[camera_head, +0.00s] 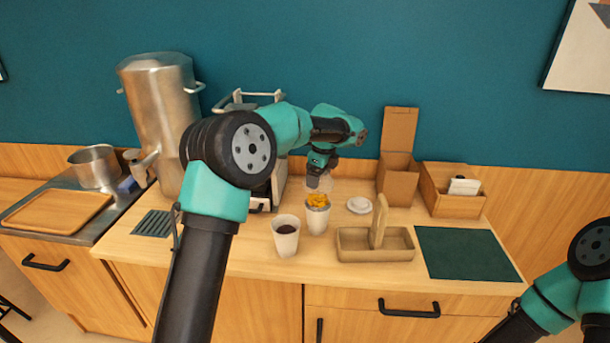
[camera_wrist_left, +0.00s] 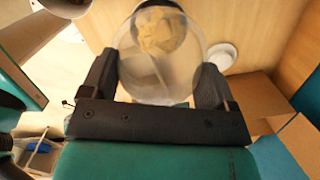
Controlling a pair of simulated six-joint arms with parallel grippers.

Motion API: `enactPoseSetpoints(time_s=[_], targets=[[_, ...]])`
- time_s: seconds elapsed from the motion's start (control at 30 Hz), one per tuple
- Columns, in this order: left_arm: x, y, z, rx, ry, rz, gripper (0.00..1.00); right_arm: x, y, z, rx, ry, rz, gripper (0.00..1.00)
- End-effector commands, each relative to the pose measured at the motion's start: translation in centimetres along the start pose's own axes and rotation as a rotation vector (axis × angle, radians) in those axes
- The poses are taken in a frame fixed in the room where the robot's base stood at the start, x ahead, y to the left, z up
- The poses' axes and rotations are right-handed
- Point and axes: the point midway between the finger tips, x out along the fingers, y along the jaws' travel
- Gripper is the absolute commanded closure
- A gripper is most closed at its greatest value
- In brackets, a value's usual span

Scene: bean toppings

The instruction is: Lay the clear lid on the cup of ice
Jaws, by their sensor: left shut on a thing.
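The clear round lid (camera_wrist_left: 160,78) is between the fingers of my left gripper (camera_wrist_left: 158,88), which is shut on it. In the head view the left gripper (camera_head: 318,186) is just above a light cup (camera_head: 316,222) heaped with yellow-orange pieces; the lid shows only faintly there. In the left wrist view the yellowish pieces show through the lid. I cannot tell whether the lid touches the cup. No plain ice is visible in it. The right gripper is out of view; only part of my right arm shows at the lower right.
A cup with dark contents (camera_head: 286,240) stands front left of the heaped cup. A white lid (camera_head: 359,205) lies to its right, near a handled caddy (camera_head: 375,250). An open cardboard box (camera_head: 397,180) and wooden box (camera_head: 455,203) stand behind. A dark green mat (camera_head: 465,255) is bare.

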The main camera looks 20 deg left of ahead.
Motion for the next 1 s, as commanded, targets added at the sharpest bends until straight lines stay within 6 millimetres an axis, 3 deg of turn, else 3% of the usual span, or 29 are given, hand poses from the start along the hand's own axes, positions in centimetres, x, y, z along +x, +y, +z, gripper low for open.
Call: enactPoseSetpoints(time_s=[0.47,1.0], targets=[[0.5,0.0,0.0,-0.001,0.000,0.000,0.41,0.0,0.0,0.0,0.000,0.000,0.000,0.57],[4.4,0.0,-0.4,-0.001,0.000,0.001,0.41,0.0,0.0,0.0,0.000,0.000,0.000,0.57]])
